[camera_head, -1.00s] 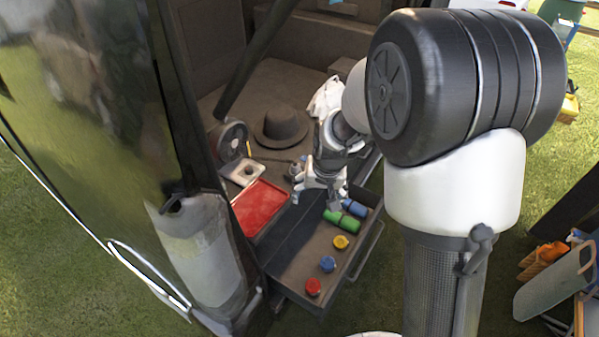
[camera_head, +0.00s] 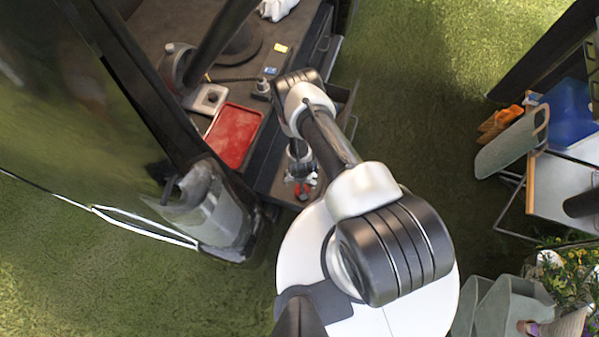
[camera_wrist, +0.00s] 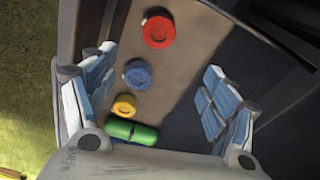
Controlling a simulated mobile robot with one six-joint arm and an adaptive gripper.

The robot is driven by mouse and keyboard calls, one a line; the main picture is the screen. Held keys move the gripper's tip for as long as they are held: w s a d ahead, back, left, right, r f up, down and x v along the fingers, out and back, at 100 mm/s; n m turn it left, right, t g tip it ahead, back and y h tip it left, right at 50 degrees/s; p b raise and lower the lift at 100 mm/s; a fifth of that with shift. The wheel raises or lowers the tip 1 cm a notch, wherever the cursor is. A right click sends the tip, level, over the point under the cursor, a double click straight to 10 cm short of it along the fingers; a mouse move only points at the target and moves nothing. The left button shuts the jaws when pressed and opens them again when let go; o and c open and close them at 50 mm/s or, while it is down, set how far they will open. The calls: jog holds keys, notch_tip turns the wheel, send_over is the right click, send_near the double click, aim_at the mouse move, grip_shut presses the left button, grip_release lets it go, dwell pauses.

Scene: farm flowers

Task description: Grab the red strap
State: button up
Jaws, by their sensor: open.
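The red strap (camera_wrist: 159,30) is a small round red roll lying on the brown drawer floor, at the top of the wrist view. In the head view a bit of the red strap (camera_head: 299,189) shows beside my gripper (camera_head: 300,180). In the wrist view my gripper (camera_wrist: 155,100) is open and empty, its two padded fingers spread left and right. The red strap lies ahead of the fingertips, roughly between their lines. I cannot tell the height of the fingers above the drawer floor.
A blue roll (camera_wrist: 138,74), a yellow roll (camera_wrist: 124,106) and a green roll (camera_wrist: 132,132) lie in a row in the drawer. Drawer walls close in on the sides.

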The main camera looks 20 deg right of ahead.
jog(key=f+b, duration=0.2)
jog(key=f, duration=0.2)
jog(key=f+b, duration=0.2)
jog(key=f, duration=0.2)
jog(key=f+b, duration=0.1)
jog(key=f, duration=0.3)
jog(key=shift+w+d+f+b, duration=0.1)
jog(key=shift+w+d+b, duration=0.2)
jog(key=shift+b, duration=0.1)
jog(key=f+b, duration=0.1)
jog(key=f, duration=0.1)
jog(key=f+b, duration=0.1)
jog(key=f, duration=0.1)
jog(key=f+b, duration=0.1)
jog(key=b, duration=0.1)
jog(key=shift+w+d+f, duration=0.15)
jog(key=shift+w+f, duration=0.1)
jog(key=shift+f, duration=0.15)
jog(key=shift+r, duration=0.1)
jog(key=shift+c, duration=0.4)
jog(key=c, duration=1.2)
